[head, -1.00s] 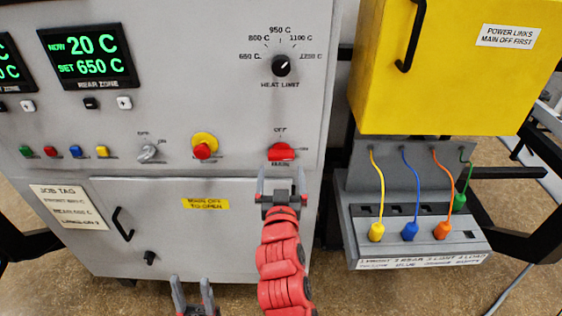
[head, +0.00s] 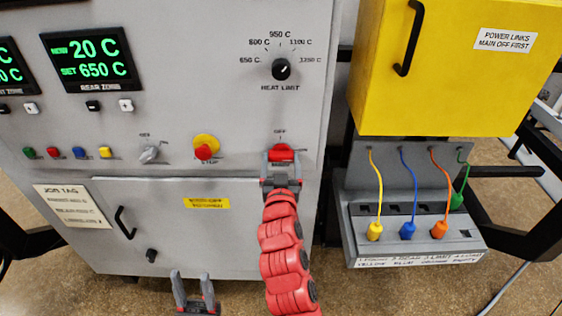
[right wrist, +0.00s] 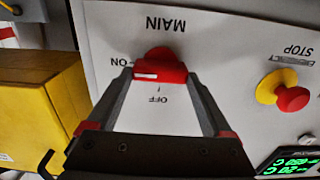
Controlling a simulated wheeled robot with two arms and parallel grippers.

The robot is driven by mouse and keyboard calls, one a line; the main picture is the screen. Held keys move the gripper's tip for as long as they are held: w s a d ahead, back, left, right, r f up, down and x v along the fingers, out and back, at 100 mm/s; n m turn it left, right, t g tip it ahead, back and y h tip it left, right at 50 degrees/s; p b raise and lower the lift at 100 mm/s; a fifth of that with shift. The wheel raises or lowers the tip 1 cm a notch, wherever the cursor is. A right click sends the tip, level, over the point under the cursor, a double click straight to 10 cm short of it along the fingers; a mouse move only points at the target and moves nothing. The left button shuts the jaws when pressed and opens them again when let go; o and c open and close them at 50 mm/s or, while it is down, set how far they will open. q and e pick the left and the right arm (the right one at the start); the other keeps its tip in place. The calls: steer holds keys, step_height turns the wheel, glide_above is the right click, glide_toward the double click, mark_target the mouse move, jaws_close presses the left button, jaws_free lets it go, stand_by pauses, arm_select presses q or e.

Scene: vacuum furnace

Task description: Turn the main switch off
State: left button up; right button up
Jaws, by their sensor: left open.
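The main switch (head: 281,153) is a red knob on the grey furnace front, marked OFF above it. In the right wrist view, upside down, the red knob (right wrist: 160,66) has a white mark on the side towards ON. My right gripper (head: 281,164) is at the switch, with one finger at each end of the knob; the right wrist view shows both fingertips (right wrist: 160,76) close against it. My left gripper (head: 193,285) is open and empty at the bottom, below the furnace front and away from the switch.
A red and yellow stop button (head: 205,148) and a grey rotary switch (head: 149,154) are left of the main switch. A yellow box (head: 450,90) stands at the right, above a panel of coloured plugs (head: 408,230). A lower door (head: 165,225) is shut.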

steer(key=c, duration=0.3)
steer(key=n+b, duration=0.1)
steer(key=n, duration=0.2)
steer(key=shift+a, duration=0.1)
steer(key=n+b, duration=0.1)
steer(key=n, duration=0.3)
steer(key=shift+a, duration=0.1)
steer(key=n, duration=1.1)
steer(key=shift+f, duration=0.3)
stand_by(0.3)
